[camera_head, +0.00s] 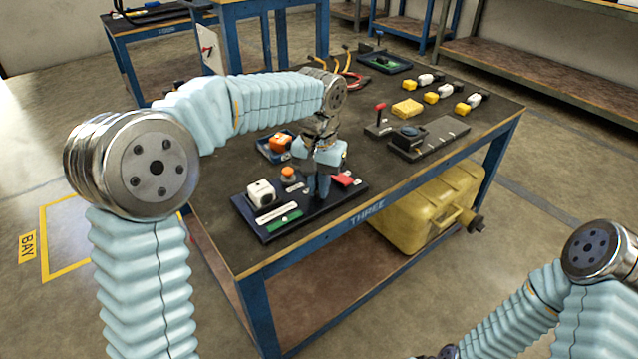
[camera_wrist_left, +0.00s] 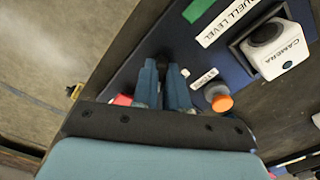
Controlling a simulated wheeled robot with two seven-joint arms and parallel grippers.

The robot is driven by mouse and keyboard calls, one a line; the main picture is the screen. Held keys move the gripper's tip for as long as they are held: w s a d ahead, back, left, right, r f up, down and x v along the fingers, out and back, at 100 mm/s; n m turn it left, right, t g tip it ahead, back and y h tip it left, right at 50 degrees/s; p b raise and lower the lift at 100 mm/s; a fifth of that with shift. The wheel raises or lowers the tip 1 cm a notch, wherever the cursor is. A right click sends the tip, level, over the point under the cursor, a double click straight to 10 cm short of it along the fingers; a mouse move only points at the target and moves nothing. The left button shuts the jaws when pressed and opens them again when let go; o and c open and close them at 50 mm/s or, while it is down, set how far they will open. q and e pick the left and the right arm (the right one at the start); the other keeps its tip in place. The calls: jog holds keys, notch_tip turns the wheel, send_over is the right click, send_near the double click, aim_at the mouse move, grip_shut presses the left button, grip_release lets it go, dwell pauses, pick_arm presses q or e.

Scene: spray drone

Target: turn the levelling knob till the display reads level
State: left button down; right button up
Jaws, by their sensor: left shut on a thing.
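A dark blue board (camera_head: 309,217) lies on the front of the workbench. It carries a white camera block (camera_head: 261,193), an orange round button (camera_head: 288,172), a white label strip, a green strip (camera_head: 285,222) and a red piece (camera_head: 345,179). My left gripper (camera_head: 319,194) points down onto the board between the button and the red piece. In the left wrist view its blue fingers (camera_wrist_left: 166,72) are shut on a small dark knob (camera_wrist_left: 166,57), mostly hidden between them. No display reading can be made out. My right gripper is out of view.
A small blue tray (camera_head: 268,152) with an orange item stands behind the board. A grey fixture (camera_head: 428,138), a red-topped lever (camera_head: 380,112) and several yellow and white blocks lie further right. A yellow case (camera_head: 425,215) sits under the bench.

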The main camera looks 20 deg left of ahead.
pick_arm(q)
jog(key=c, duration=1.2)
grip_release()
jog(key=shift+o, duration=0.2)
jog(key=shift+r, duration=0.1)
notch_tip(320, 180, up, 14)
jog(key=p, duration=0.2)
jog(key=shift+f, duration=0.2)
